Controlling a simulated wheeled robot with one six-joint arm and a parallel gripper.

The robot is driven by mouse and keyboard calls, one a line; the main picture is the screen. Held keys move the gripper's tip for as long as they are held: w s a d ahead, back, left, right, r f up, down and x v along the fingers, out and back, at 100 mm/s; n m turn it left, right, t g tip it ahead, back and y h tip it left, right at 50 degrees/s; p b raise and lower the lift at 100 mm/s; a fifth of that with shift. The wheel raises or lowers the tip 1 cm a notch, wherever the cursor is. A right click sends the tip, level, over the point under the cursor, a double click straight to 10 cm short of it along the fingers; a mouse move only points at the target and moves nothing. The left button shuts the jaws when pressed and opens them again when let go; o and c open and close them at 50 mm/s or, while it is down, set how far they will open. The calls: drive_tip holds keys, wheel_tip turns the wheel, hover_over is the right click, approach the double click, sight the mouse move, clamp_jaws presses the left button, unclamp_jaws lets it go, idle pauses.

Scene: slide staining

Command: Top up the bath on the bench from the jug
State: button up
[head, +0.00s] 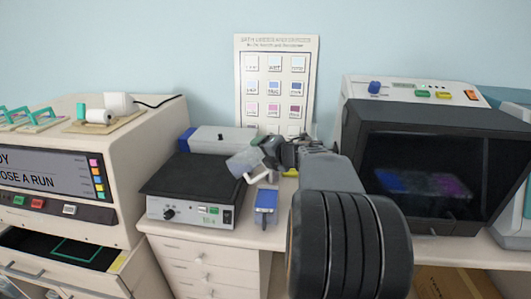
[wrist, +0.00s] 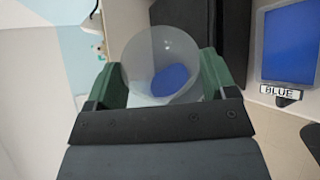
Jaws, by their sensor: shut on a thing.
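A translucent grey jug (head: 243,163) is held above the bench, tilted in the head view. In the wrist view the jug (wrist: 136,70) sits between two green fingers, with a patch of blue (wrist: 171,80) inside it. My gripper (head: 264,151) is shut on the jug. The blue bath (head: 266,199) stands on the bench, below and slightly right of the jug in the head view. The bath's blue surface (wrist: 290,45) shows at the right of the wrist view, apart from the jug, beside a label reading BLUE. No stream of liquid is visible.
A black-topped plate device (head: 190,178) stands left of the bath. Behind it is a grey-and-blue box (head: 217,138). A dark-windowed machine (head: 425,165) stands right, beyond my arm. A large staining machine (head: 130,160) fills the left. A chart (head: 276,85) is at the wall.

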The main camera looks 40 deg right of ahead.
drive_tip(key=shift+a+r+n, duration=0.1)
drive_tip(key=shift+r+n, duration=0.15)
drive_tip(key=shift+n, duration=0.05)
drive_tip(key=shift+w+a+r+n+g+h+p, duration=0.1)
drive_tip(key=shift+a+r+n+g+h+p, duration=0.3)
drive_tip(key=shift+r+n+h+p, duration=0.35)
drive_tip(key=shift+a+n+h+p, duration=0.1)
drive_tip(key=shift+n+h+p, duration=0.15)
drive_tip(key=shift+n+p, duration=0.1)
